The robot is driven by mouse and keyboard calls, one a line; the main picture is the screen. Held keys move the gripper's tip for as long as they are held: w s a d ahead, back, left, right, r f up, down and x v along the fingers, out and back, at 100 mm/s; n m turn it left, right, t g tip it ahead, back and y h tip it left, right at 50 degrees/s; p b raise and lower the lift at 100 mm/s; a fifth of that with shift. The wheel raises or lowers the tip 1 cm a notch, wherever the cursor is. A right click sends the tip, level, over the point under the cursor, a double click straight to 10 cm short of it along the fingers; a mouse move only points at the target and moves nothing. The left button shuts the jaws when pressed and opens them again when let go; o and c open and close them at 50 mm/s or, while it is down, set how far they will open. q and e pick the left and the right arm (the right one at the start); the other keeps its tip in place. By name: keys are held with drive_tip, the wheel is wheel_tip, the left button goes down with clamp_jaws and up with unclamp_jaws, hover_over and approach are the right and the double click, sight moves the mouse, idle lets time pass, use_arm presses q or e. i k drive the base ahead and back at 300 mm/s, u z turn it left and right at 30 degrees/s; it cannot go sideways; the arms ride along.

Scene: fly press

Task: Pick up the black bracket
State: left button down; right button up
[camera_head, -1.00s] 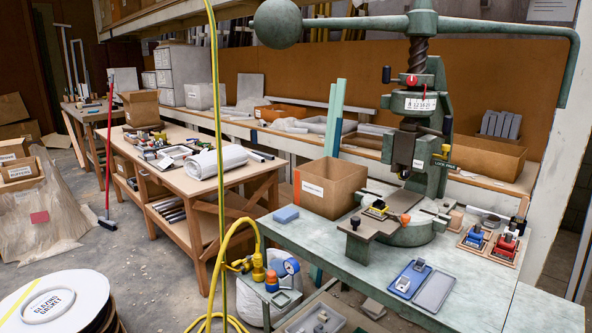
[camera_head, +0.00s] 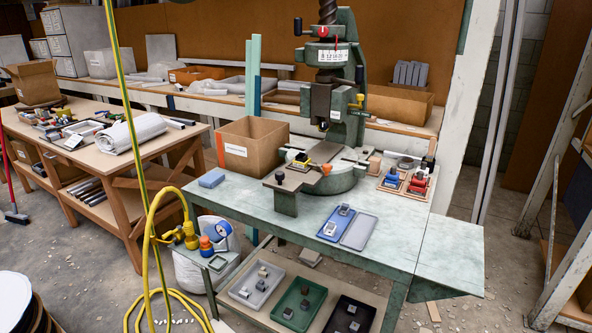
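I cannot tell for certain which thing is the black bracket; the parts in the trays are small. Dark pieces sit in the green tray (camera_head: 297,303) on the shelf under the press table (camera_head: 331,236). A black tray (camera_head: 349,315) to its right holds lighter grey pieces. A grey tray (camera_head: 256,284) to its left holds several small pieces. On the table, a blue tray (camera_head: 329,231) holds grey metal parts, and an empty-looking grey tray (camera_head: 359,231) lies beside it. Neither of my grippers is in view.
The green fly press (camera_head: 336,100) stands on the table, with an open cardboard box (camera_head: 252,147) to its left. Red and blue tools (camera_head: 417,184) sit at the right. A yellow hose (camera_head: 152,235) hangs and coils at the left. Floor in front of the right extension is mostly clear.

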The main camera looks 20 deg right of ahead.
sight(302, 157)
drive_tip(key=k, duration=0.55)
drive_tip(key=z, duration=0.7)
drive_tip(key=i, duration=0.9)
drive_tip(key=u, duration=0.45)
drive_tip(key=i, duration=0.8)
drive_tip(key=u, duration=0.8)
